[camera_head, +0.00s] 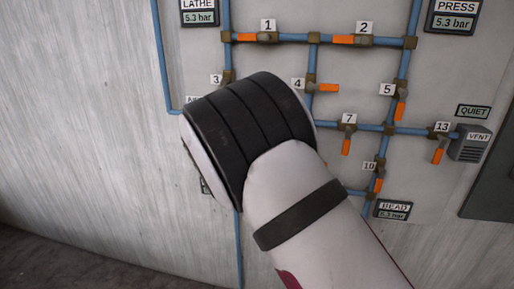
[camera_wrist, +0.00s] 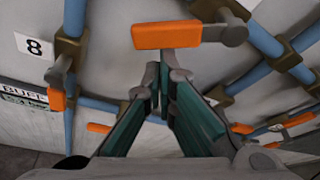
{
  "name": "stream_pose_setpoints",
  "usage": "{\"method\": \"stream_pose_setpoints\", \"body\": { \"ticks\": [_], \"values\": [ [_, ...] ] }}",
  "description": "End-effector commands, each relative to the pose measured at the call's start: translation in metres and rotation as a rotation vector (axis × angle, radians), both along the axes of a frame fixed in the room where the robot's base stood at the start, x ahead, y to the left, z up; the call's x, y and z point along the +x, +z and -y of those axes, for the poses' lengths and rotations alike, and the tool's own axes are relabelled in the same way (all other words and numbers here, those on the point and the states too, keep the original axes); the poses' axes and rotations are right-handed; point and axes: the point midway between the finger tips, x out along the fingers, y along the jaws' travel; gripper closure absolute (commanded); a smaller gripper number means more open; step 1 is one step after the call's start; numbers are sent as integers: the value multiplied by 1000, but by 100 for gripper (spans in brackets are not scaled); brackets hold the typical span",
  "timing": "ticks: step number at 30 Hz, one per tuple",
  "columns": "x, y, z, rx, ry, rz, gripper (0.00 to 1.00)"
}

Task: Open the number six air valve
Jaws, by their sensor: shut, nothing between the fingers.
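No label reading 6 shows in either view, so I cannot tell which valve is number six. In the wrist view my gripper (camera_wrist: 164,80) is shut and empty. Its fingertips are just below an orange valve handle (camera_wrist: 167,35), which lies roughly level across the picture; I cannot tell whether they touch it. That handle's number is not visible. Another orange handle (camera_wrist: 57,99) hangs at the left, near the label 8 (camera_wrist: 34,46). In the head view my arm covers my gripper and the panel's lower left part.
In the head view, blue pipes join valves with labels 1 (camera_head: 267,25), 2 (camera_head: 364,28), 4 (camera_head: 297,84), 5 (camera_head: 387,89), 7 (camera_head: 349,118), 10 (camera_head: 369,166) and 13 (camera_head: 442,127). A grey vent (camera_head: 470,144) sits at the right. More handles (camera_wrist: 300,119) show at the wrist view's lower right.

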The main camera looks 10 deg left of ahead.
Motion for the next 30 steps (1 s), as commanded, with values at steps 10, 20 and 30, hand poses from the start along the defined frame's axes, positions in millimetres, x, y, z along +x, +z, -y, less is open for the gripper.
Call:
{"method": "stream_pose_setpoints", "body": {
  "ticks": [10,20,30],
  "values": [
    [2,12,-15,300,2,12,100],
    [2,22,-21,471,1,18,100],
    [1,26,-22,522,1,19,100]
  ]
}}
